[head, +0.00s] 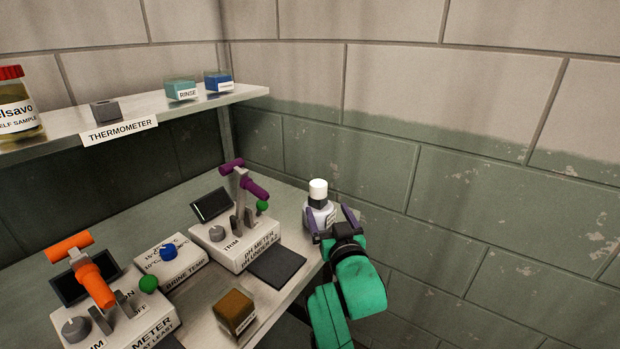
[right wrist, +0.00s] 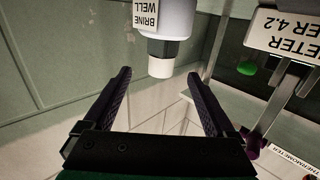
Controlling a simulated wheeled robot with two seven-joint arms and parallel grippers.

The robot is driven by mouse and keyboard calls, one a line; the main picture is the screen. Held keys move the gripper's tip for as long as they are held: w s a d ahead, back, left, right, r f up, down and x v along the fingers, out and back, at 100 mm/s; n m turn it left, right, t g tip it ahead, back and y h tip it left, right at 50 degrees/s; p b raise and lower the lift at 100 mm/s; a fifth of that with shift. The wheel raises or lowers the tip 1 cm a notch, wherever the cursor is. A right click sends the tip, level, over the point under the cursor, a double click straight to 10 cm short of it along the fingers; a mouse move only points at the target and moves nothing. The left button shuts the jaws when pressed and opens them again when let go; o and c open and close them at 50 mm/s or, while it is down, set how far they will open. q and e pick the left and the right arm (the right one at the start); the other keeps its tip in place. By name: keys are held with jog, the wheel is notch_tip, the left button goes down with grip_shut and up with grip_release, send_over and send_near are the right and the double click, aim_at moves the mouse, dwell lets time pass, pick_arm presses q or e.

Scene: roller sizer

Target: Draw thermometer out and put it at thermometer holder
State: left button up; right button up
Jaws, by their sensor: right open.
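The thermometer (head: 318,189) shows as a white cap over a dark collar, standing upright in the white brine well (head: 318,216) at the bench's right end. In the right wrist view the thermometer's white cap (right wrist: 160,66) and the well labelled BRINE WELL (right wrist: 167,18) appear upside down. My right gripper (head: 331,219) is open, with its fingers in front of the well. In the right wrist view the open fingers (right wrist: 158,78) are on either side of the cap, with clear gaps. The thermometer holder (head: 106,111) is a small grey block on the shelf, above a THERMOMETER label. My left gripper is not in view.
The pH meter (head: 225,247) with its purple probe stands left of the well. A brine temp box (head: 167,265), another meter (head: 125,325) with an orange probe and a brown block (head: 235,311) are on the bench. A jar (head: 18,110) and two small blocks are on the shelf (head: 228,99).

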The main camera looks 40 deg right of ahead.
aim_at(317, 180)
jog(key=shift+x, duration=1.15)
jog(key=shift+w+d+r+p, duration=0.15)
jog(key=shift+r+p, duration=0.2)
jog(key=shift+r, duration=0.25)
jog(key=shift+w+d+r+p, duration=0.1)
jog(key=shift+w+r+p, duration=0.15)
jog(key=shift+r, duration=0.3)
jog(key=x, duration=0.2)
jog(key=shift+w+d+f, duration=0.15)
jog(key=shift+w+d, duration=0.05)
jog(key=shift+w, duration=0.05)
jog(key=p+x, duration=0.1)
jog(key=x, duration=0.5)
jog(key=shift+w+a+p, duration=0.1)
jog(key=shift+a+p, duration=0.1)
jog(key=shift+p, duration=0.1)
jog(key=shift+w+d, duration=0.1)
jog(key=shift+w, duration=0.15)
jog(key=shift+w+d, duration=0.1)
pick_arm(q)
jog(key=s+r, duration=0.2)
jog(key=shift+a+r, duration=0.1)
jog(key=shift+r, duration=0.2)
pick_arm(e)
grip_shut()
